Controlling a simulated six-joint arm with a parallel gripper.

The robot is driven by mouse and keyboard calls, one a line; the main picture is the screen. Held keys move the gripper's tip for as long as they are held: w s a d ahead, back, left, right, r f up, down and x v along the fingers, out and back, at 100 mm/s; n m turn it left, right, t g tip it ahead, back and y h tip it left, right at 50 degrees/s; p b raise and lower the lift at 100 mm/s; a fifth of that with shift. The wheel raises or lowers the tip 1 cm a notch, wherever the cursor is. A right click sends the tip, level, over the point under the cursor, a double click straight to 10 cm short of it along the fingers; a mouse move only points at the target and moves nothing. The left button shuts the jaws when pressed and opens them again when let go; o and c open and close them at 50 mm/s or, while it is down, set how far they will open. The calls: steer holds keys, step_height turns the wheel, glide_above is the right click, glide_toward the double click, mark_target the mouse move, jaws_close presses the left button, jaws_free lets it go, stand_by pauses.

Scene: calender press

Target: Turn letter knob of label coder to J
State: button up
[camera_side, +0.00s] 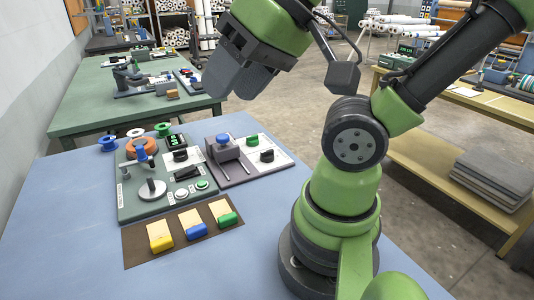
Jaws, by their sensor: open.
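A dark green panel (128,198) lies on the blue table and carries several small devices. One is a black knob or dial (180,155) on a white plate; another is a black slanted piece (187,173). I cannot tell which part is the label coder's letter knob, and no letters are readable. My gripper (235,82) is open and empty, high above the panels and apart from them.
A brown mat (135,250) at the front holds yellow, blue and green-ended blocks. A metal disc with a post (153,190) and coloured spools (108,144) stand on or beside the green panel. The blue table (60,220) is clear at the left.

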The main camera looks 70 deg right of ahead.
steer(key=shift+o, duration=1.4)
steer(key=shift+w+d, duration=0.1)
steer(key=shift+w, duration=0.1)
steer(key=w+d+f+m+g+h, duration=0.2)
steer(key=w+d, duration=0.5)
steer(key=d, duration=0.1)
steer(key=m+g, duration=0.3)
steer(key=g, duration=0.2)
glide_toward(267, 151)
steer(key=shift+w, duration=0.15)
step_height(267, 151, down, 10)
steer(key=shift+f, duration=0.1)
steer(key=c, duration=0.9)
